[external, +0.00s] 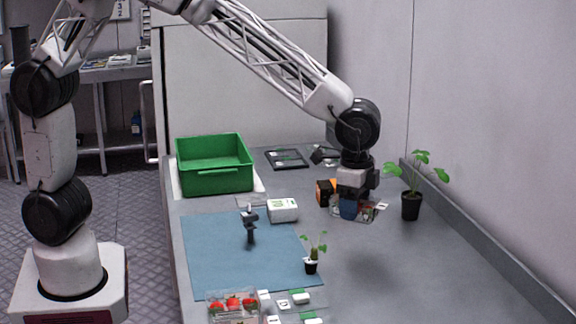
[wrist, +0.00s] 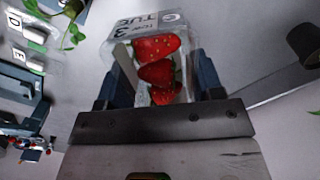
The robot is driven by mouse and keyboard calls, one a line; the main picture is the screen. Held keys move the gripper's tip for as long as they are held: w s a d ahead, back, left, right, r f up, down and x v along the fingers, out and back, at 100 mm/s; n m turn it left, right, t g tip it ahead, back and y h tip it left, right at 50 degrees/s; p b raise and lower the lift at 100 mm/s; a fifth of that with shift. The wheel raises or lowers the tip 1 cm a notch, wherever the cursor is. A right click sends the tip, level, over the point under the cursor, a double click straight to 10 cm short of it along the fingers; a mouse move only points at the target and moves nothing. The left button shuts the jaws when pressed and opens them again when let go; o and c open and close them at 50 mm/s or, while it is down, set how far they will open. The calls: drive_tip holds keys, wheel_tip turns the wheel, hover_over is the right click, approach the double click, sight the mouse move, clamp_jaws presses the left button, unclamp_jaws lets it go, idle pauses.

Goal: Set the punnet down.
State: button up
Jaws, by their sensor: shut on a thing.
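My gripper (external: 349,207) is at the right-middle of the bench, shut on a clear punnet (external: 366,213). In the wrist view the punnet (wrist: 150,62) sits between the two dark blue fingers, with several red strawberries and a printed white label inside or on it. In the external view my wrist and fingers hide part of it. Whether its base touches the bench or hangs a little above it, I cannot tell. A second punnet of strawberries (external: 233,305) stands at the front edge of the external view.
A potted plant (external: 411,204) stands just right of my gripper, by the raised bench edge. An orange and black object (external: 326,192) is close on the left. A green crate (external: 214,166), white box (external: 283,210), blue mat (external: 215,255) and small plant (external: 312,262) lie further left. The front-right bench is clear.

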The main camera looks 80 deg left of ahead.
drive_tip(key=shift+m, duration=0.3)
drive_tip(key=d+f, duration=0.2)
drive_tip(key=d, duration=0.1)
drive_tip(key=d+f, duration=0.1)
drive_tip(key=f, duration=0.1)
drive_tip(key=shift+s+d, duration=0.3)
drive_tip(key=shift+s, duration=0.1)
drive_tip(key=shift+f, duration=0.55)
drive_tip(key=shift+w, duration=0.1)
hover_over(427, 275)
drive_tip(key=shift+f, duration=0.7)
drive_tip(key=shift+f, duration=0.1)
drive_tip(key=shift+f, duration=1.7)
drive_tip(key=shift+f, duration=0.1)
